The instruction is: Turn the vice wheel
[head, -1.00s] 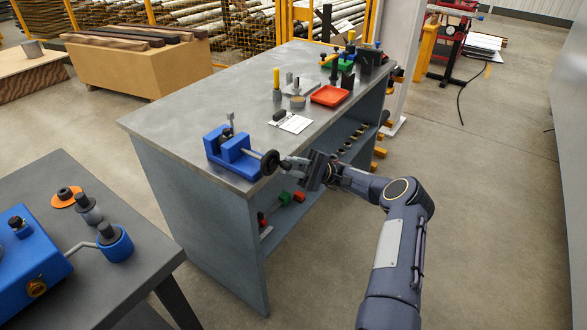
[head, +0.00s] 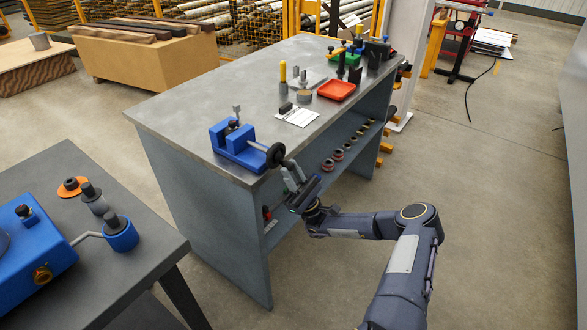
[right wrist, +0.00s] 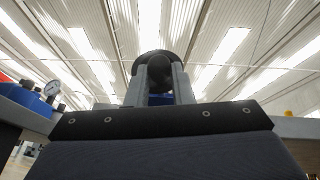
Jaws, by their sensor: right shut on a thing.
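The blue vice (head: 238,147) sits on the near left corner of the grey workbench. Its black wheel (head: 276,155) stands out past the bench's front edge. My right gripper (head: 288,170) reaches up to the wheel from below and in front. In the right wrist view the two fingers (right wrist: 159,82) stand on either side of the black wheel (right wrist: 155,68) and are shut on it, with a bit of the blue vice behind. My left gripper is in neither view.
The grey workbench (head: 190,92) holds a paper sheet (head: 297,116), a red tray (head: 337,90) and several small tools. Its lower shelf holds several small round parts. A second table (head: 58,180) with a blue machine (head: 28,250) stands at the left.

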